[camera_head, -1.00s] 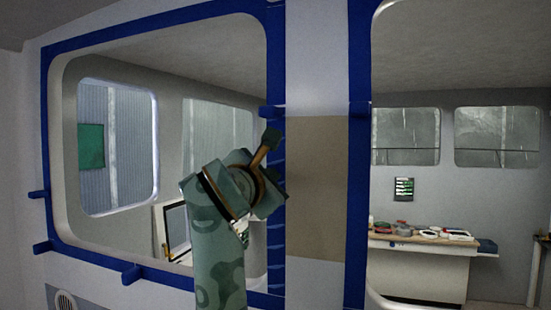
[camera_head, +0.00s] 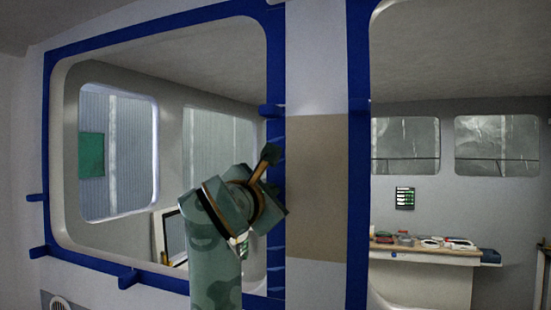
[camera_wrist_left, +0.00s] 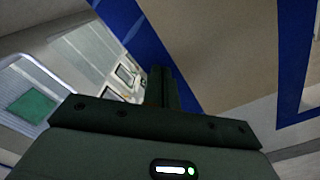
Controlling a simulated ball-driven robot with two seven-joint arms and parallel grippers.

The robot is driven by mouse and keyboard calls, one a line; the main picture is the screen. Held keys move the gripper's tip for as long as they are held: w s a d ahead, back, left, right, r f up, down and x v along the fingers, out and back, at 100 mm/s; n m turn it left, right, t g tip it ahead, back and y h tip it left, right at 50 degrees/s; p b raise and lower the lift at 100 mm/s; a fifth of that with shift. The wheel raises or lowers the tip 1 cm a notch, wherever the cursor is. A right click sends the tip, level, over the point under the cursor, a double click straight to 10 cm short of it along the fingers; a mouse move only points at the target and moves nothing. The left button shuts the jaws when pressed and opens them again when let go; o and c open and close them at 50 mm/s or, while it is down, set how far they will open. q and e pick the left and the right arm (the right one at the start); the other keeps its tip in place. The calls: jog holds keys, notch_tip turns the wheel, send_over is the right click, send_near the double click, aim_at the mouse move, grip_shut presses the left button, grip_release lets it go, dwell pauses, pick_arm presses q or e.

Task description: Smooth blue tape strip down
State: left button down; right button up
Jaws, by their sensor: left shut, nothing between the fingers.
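A blue tape strip (camera_head: 276,60) runs down the right side of the left window opening. Pale streaks like wrinkles show on it below a small tab and again lower down. My left gripper (camera_head: 271,153) is shut and empty, its fingertips over the strip just below the tab. In the left wrist view the shut fingers (camera_wrist_left: 161,84) lie at the edge of the tape band (camera_wrist_left: 150,40). I cannot tell whether they touch it. My left wrist hides part of the strip. My right gripper is not in view.
Blue tape borders the left window, with tabs (camera_head: 128,279) sticking out along its lower left. A second vertical strip (camera_head: 358,200) edges the opening on the right. A tan panel (camera_head: 315,190) lies between the strips. A bench (camera_head: 425,252) with several items stands beyond the opening.

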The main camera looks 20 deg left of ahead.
aim_at(275, 233)
pick_arm(q)
jog(key=shift+w+f+b, duration=0.1)
jog(key=shift+f+b, duration=0.4)
jog(key=shift+f, duration=0.4)
jog(key=shift+f, duration=0.1)
jog(key=shift+f+b, duration=0.9)
jog(key=shift+f, duration=0.05)
jog(key=shift+f+b, duration=1.35)
jog(key=shift+f, duration=0.3)
notch_tip(275, 233, down, 2)
jog(key=shift+b, duration=0.8)
jog(key=shift+r, duration=0.1)
